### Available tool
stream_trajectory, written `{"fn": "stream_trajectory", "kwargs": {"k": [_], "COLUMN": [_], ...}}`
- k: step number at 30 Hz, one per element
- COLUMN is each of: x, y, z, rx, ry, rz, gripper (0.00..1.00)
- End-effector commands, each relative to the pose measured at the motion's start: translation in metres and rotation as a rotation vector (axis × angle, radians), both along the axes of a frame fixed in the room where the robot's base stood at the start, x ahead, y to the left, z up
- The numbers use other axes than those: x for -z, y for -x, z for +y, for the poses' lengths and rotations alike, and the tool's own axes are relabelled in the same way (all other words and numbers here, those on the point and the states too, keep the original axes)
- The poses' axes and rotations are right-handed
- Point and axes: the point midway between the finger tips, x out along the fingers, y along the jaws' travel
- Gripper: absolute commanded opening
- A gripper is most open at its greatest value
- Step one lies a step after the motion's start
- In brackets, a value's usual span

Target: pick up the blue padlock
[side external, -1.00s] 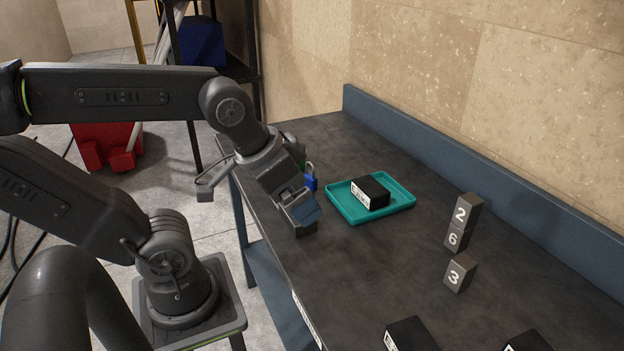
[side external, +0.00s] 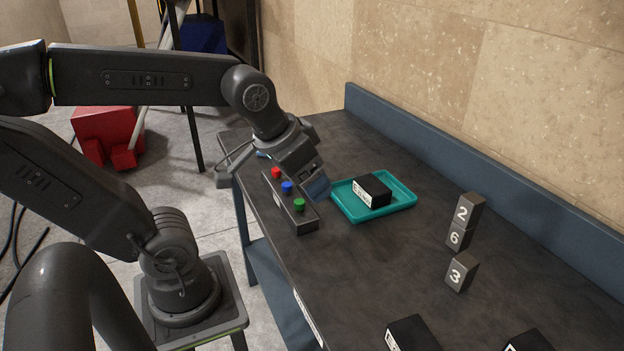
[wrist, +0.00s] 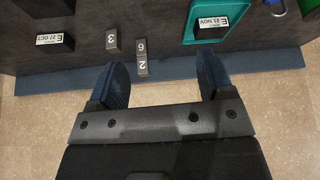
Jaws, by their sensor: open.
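My gripper (side external: 317,190) is open and empty, tilted down above the bench between the button box and the teal tray. Its two blue-grey fingers (wrist: 163,76) are spread wide in the wrist view. The blue padlock is hidden behind my gripper in the side view. A blue piece (wrist: 307,6), which looks like the padlock, shows at the top right corner of the wrist view, cut off by the edge. It lies beyond the tray, away from the space between my fingers.
The teal tray (side external: 408,203) holds a black labelled box (side external: 372,190). Numbered blocks (side external: 460,273) stand to the right. A blue-grey ledge (side external: 480,175) and wall bound the back.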

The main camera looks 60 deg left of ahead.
Motion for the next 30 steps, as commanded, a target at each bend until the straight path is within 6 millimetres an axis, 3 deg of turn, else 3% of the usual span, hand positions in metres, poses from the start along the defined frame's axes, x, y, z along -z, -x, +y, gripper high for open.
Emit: {"fn": "stream_trajectory", "kwargs": {"k": [5, 9, 15, 19, 23, 30], "x": [0.003, 0.017, 0.045, 0.056, 0.067, 0.109], "y": [-0.062, -0.099, -0.12, -0.123, -0.125, -0.136], "z": [0.068, 0.139, 0.224, 0.252, 0.261, 0.273], "rx": [-0.249, -0.443, -0.643, -0.703, -0.719, -0.717], "ry": [0.005, 0.013, 0.025, 0.028, 0.03, 0.031], "rz": [0.039, 0.061, 0.08, 0.084, 0.087, 0.089], "gripper": [0.74, 0.74, 0.74, 0.74, 0.74, 0.74]}}
